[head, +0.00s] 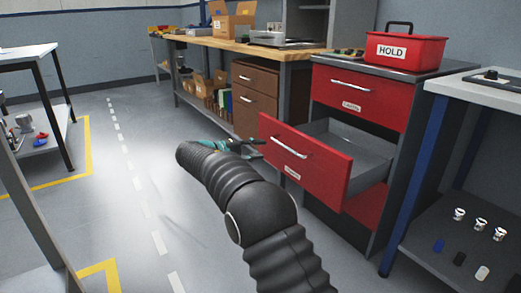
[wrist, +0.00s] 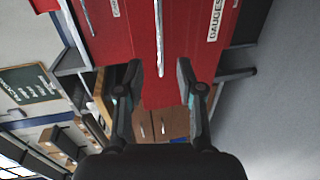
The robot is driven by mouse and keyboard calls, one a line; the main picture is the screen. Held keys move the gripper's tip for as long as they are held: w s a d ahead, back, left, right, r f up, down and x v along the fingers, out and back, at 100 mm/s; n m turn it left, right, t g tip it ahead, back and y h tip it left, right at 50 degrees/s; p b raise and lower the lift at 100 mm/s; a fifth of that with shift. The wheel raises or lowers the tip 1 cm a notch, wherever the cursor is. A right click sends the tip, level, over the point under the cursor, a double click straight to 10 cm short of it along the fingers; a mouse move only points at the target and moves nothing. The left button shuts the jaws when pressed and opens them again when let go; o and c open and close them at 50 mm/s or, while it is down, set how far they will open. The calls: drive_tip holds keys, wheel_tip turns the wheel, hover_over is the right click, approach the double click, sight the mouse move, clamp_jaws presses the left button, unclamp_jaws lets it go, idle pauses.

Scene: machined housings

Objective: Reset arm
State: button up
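My arm reaches forward from the bottom of the head view. My gripper (head: 252,146) is at its far end, just left of the open lower red drawer (head: 300,160). In the wrist view my gripper (wrist: 161,78) has its two fingers apart with nothing between them. The red drawer front and its silver handle (wrist: 159,38) lie beyond the fingertips, and the fingers look clear of the handle. A label reading GAUGES (wrist: 217,20) is on the red front. The drawer is pulled well out, and the visible part of its grey inside looks empty.
The upper red drawer (head: 358,95) is shut. A red HOLD box (head: 404,50) stands on the cabinet. A grey table (head: 490,82) stands at the right, a wooden workbench (head: 230,42) behind. The floor (head: 130,200) at left is open, with a white table (head: 25,55) beyond.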

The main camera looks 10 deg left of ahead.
wheel_tip(320, 180, down, 10)
drive_tip(key=s+n+g+y, duration=0.2)
drive_tip(key=y, duration=0.1)
drive_tip(key=s+d+f+g+y, duration=0.25)
drive_tip(key=s+d, duration=0.25)
drive_tip(key=s, duration=0.3)
drive_tip(key=s+d+r+m+y+p, duration=0.2)
drive_tip(key=s+d+r, duration=0.4)
drive_tip(key=s, duration=0.6)
drive_tip(key=s+d+r+m+y+p, duration=0.2)
drive_tip(key=s+d+r+m, duration=0.3)
drive_tip(key=s+d, duration=0.5)
drive_tip(key=s+d+r+m+y+p, duration=0.2)
drive_tip(key=s+d+r, duration=0.6)
drive_tip(key=s, duration=0.5)
drive_tip(key=d+m+p, duration=0.1)
drive_tip(key=p, duration=0.1)
drive_tip(key=shift+s+p, duration=0.35)
